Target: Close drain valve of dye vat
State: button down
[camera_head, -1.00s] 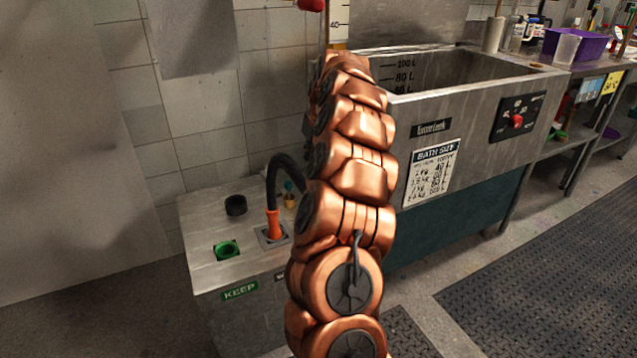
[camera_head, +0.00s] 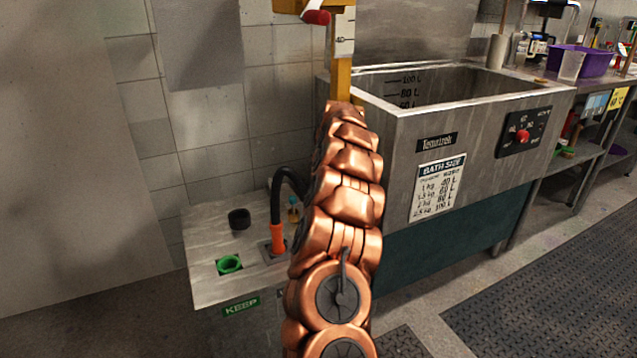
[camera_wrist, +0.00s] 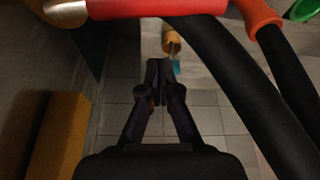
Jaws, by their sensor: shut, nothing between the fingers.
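The dye vat (camera_head: 470,120) is a steel tub with litre marks inside and a bath-size label. Its drain valve cannot be made out in the head view, where my arm covers the area at its left end. In the wrist view a red bar (camera_wrist: 155,8) with a pale metal end crosses the top edge; it looks like a lever grip, but I cannot tell for sure. My gripper (camera_wrist: 157,65) is shut and empty, below the red bar in that picture and apart from it. The head view does not show my gripper.
A black hose (camera_head: 278,195) with an orange fitting (camera_head: 277,240) enters a low steel box (camera_head: 205,240). A green ring (camera_head: 229,264) and black ring (camera_head: 239,219) are on the box top. A yellow post (camera_head: 341,85) with a red-handled crank (camera_head: 316,17) stands by the vat.

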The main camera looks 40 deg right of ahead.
jog(key=shift+s+a+f+b, duration=0.1)
jog(key=shift+s+a+b, duration=0.1)
jog(key=shift+s, duration=0.45)
jog(key=shift+s+a+f+b, duration=0.1)
jog(key=shift+s+f+b, duration=0.05)
jog(key=shift+s, duration=0.45)
jog(key=shift+s+a+f+b, duration=0.1)
jog(key=shift+s+b, duration=0.1)
jog(key=shift+s, duration=0.45)
jog(key=shift+a, duration=0.1)
